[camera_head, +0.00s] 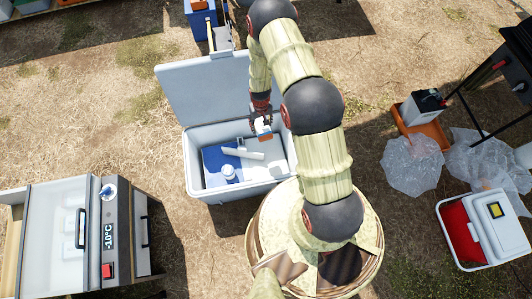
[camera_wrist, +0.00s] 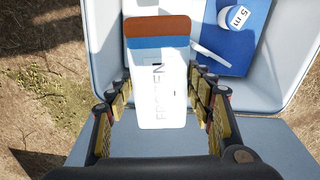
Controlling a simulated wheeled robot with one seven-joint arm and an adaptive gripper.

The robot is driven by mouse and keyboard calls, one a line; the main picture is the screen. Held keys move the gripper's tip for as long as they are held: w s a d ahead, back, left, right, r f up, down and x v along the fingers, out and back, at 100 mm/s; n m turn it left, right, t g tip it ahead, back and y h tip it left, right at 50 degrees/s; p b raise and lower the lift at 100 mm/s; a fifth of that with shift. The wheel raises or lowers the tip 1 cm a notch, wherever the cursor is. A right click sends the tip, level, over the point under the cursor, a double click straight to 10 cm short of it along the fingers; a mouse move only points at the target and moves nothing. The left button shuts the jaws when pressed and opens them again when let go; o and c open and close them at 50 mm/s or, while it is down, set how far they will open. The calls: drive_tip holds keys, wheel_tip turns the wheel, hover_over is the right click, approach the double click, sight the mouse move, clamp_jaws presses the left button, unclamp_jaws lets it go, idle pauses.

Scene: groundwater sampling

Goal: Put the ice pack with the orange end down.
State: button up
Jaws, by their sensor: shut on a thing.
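The ice pack (camera_wrist: 160,85) is white with dark lettering, a blue band and an orange-brown end. In the wrist view that end is at the top, away from my gripper's palm. My gripper (camera_wrist: 158,98) has its fingers on both sides of the pack and is shut on it. In the head view my gripper (camera_head: 261,119) is over the open cooler (camera_head: 190,165), and the pack's orange end (camera_head: 266,138) shows below the fingers. Whether the pack touches the cooler's floor cannot be told.
In the cooler are a blue block (camera_head: 212,158), a white-capped bottle (camera_head: 229,173) and a white bar (camera_head: 243,153). The cooler's raised lid (camera_head: 200,90) stands behind. A freezer box (camera_head: 85,235) is left; a red-lined cooler (camera_head: 455,235) is right. The cooler's right floor looks clear.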

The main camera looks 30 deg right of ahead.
drive_tip(key=s+d+f+m+b, duration=0.1)
drive_tip(key=d+f+b, duration=0.25)
drive_tip(key=f, duration=0.65)
drive_tip(key=s+d+f+m+b, duration=0.15)
drive_tip(key=d+f, duration=0.25)
drive_tip(key=f, duration=0.7)
drive_tip(key=b, duration=0.3)
hover_over(275, 150)
drive_tip(key=shift+n, duration=0.45)
wheel_tip(275, 150, down, 5)
drive_tip(key=shift+f, duration=0.2)
drive_tip(key=shift+f+b, duration=0.85)
drive_tip(key=shift+f, duration=1.3)
drive_tip(key=shift+a+f, duration=0.1)
drive_tip(key=shift+f, duration=0.1)
drive_tip(key=o, duration=1.6)
drive_tip(key=shift+c, duration=0.2)
drive_tip(key=shift+r, duration=0.1)
